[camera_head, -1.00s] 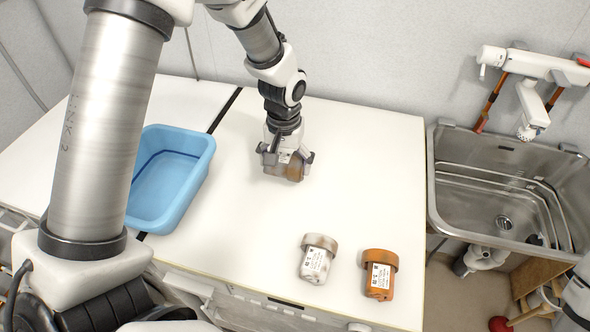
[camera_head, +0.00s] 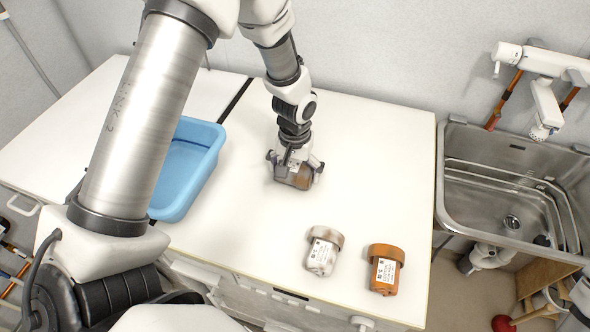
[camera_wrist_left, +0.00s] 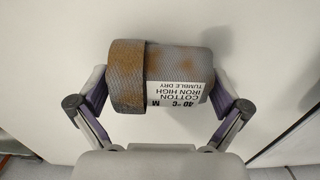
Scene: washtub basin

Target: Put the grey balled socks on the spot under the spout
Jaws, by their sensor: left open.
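The grey balled socks (camera_wrist_left: 180,75), grey with a brownish cuff and a white label, lie on the white counter. They show between the fingers of my left gripper (camera_head: 294,178) in the head view. In the left wrist view my left gripper (camera_wrist_left: 160,108) is open, with a finger at either end of the roll. I cannot tell if the fingers touch it. The white spout (camera_head: 543,112) stands over the steel sink (camera_head: 480,185) at the right; the sink floor beneath it shows empty. My right gripper is not in view.
A whitish sock roll (camera_head: 322,252) and an orange one (camera_head: 385,270) lie near the counter's front edge. A blue tub (camera_head: 205,170) stands left of my left gripper, partly behind my arm. The counter (camera_head: 390,170) is clear towards the sink. A gap separates counter and sink.

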